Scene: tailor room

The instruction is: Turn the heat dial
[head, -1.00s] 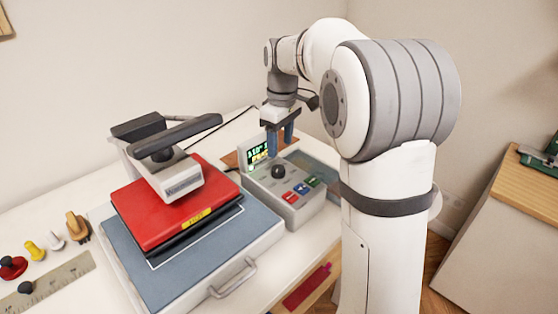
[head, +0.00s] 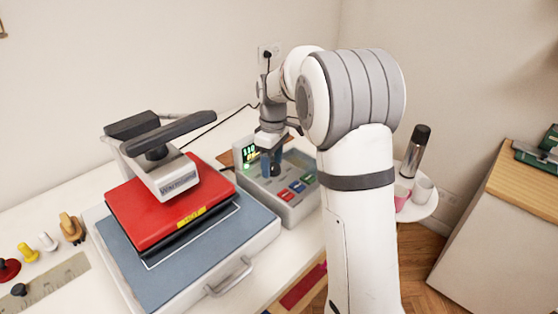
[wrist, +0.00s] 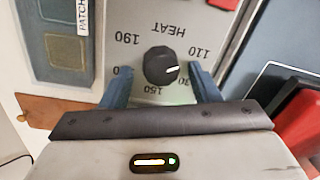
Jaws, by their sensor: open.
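The heat dial (wrist: 160,66) is a round black knob with a white mark, on the grey control box (head: 294,212). In the wrist view it sits under inverted HEAT lettering, and its mark points right, between 110 and the partly hidden 130. My gripper (wrist: 161,78) is open, with one blue finger on each side of the dial and a visible gap at both. In the head view my gripper (head: 275,160) is low over the box, and the dial shows dark between the fingers. I cannot tell whether the fingertips reach down around it.
The heat press with its red plate (head: 150,205) stands left of the box, its black handle (head: 170,132) near my arm. A lit display (head: 248,152) and coloured buttons (head: 292,190) flank the dial. A round side table (head: 418,208) holds a flask (head: 415,150) and cups.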

